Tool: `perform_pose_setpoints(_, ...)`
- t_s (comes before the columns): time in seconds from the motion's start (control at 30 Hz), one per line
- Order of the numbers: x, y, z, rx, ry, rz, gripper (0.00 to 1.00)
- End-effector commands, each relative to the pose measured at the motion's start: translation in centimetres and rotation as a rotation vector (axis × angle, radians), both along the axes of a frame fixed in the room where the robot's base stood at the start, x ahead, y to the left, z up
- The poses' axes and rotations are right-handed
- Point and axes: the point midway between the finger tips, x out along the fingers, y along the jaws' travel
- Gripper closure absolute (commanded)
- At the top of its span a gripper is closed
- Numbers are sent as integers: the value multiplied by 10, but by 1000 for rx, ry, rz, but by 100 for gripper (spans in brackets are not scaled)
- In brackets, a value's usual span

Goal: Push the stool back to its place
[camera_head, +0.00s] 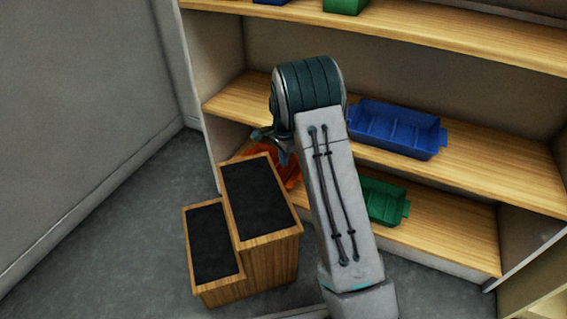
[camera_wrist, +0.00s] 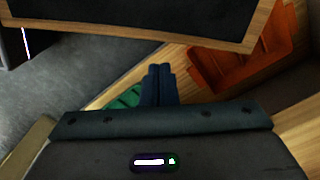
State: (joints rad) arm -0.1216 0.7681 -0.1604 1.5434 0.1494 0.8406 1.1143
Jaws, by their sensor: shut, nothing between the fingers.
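The stool (camera_head: 262,197) is a wooden two-step stool with black treads, standing upright on the grey floor in front of the shelf. Its lower step faces left in the head view. In the wrist view its wooden edge and black top (camera_wrist: 170,14) fill the upper part. My gripper shows in the wrist view (camera_wrist: 158,68) with its fingers together and empty, pointing toward the stool's edge. In the head view my arm reaches over the stool's right side, and my gripper (camera_head: 277,150) is partly hidden near the stool's far edge. I cannot tell whether the fingers touch the stool.
A wooden shelf unit (camera_head: 440,240) stands behind and to the right, with a blue bin (camera_head: 395,130), a green bin (camera_head: 384,200) and an orange bin (camera_wrist: 240,65). A grey wall (camera_head: 80,110) is at the left. Floor is clear left of the stool.

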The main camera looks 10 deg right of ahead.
Motion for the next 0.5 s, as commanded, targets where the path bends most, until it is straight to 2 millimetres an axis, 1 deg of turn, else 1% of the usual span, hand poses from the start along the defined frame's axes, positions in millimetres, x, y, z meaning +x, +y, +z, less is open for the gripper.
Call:
perform_pose_setpoints(0.03,-1,0,-16,0,3,0,100)
perform_pose_setpoints(0.2,-1,0,-47,0,3,1,100)
perform_pose_setpoints(0.33,-1,0,-65,0,2,2,100)
perform_pose_setpoints(0.5,-1,0,-75,0,2,2,100)
